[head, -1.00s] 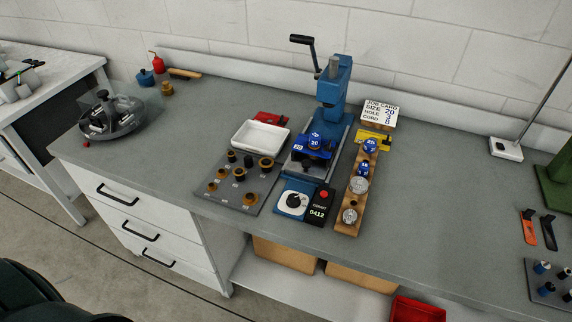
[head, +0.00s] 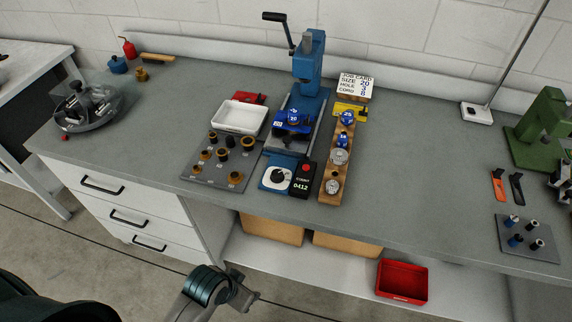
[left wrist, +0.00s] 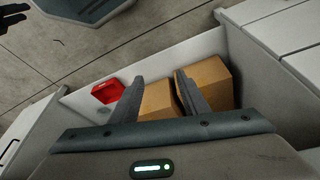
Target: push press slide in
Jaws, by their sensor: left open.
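The blue press (head: 309,68) stands upright on the grey bench, its black lever raised at the top left. Its slide (head: 292,122) carries blue round parts marked 20 and sits forward of the column on the grey base. My left gripper (left wrist: 156,84) is open and empty in the left wrist view, with cardboard boxes (left wrist: 207,78) on the lower shelf beyond it. In the head view my left arm shows low, below the bench front and well away from the press. My right gripper is not in view.
A white tray (head: 238,117) and a plate of brown dies (head: 195,174) lie left of the press. A wooden rack (head: 334,179) and job card (head: 357,86) are right of it. A control box (head: 303,180) stands in front.

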